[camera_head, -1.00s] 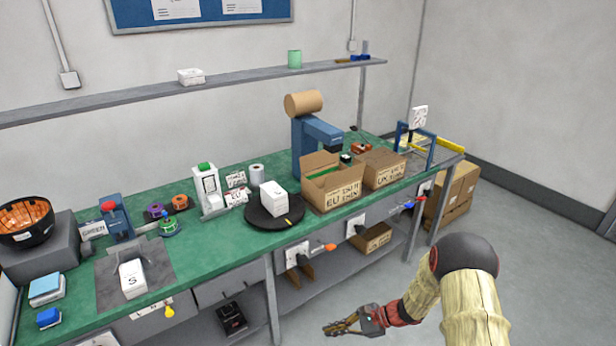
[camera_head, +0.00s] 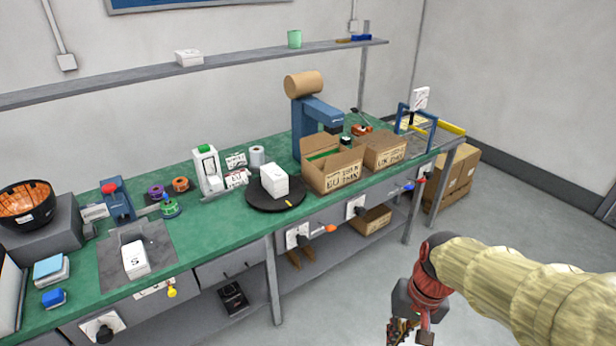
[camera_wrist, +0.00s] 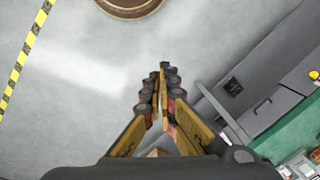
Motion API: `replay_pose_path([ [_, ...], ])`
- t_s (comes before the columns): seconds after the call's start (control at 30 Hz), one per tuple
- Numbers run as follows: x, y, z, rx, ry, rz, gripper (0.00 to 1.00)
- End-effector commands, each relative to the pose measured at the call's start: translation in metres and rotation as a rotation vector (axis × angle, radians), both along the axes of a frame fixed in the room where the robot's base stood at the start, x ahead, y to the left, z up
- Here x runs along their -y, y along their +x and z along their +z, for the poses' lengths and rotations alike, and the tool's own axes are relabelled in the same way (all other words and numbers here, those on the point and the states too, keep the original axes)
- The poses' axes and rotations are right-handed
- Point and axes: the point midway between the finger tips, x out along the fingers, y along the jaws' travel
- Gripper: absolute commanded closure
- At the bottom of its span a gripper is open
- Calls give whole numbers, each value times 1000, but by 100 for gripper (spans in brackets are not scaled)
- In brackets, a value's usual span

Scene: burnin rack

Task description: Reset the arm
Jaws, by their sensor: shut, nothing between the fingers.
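My gripper (camera_head: 401,334) is low at the bottom right of the head view, in front of the bench and apart from it. Its fingers are partly cut off by the lower edge there. In the wrist view my gripper (camera_wrist: 163,72) points down over the grey floor, its fingers together with nothing between them. My arm is bent, with the forearm reaching in from the right edge.
Stacked cartons (camera_head: 455,180) stand on the floor at right. Yellow-black tape (camera_wrist: 24,56) and a round brown object (camera_wrist: 130,6) lie floorward.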

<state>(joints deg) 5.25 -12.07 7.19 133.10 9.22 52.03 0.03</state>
Motion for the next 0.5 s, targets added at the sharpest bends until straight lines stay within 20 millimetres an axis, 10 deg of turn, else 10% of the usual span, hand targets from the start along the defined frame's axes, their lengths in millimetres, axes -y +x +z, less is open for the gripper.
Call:
replay_pose_path([
  [0.5, 10, -58, 108, 409, -171, 143, 100],
])
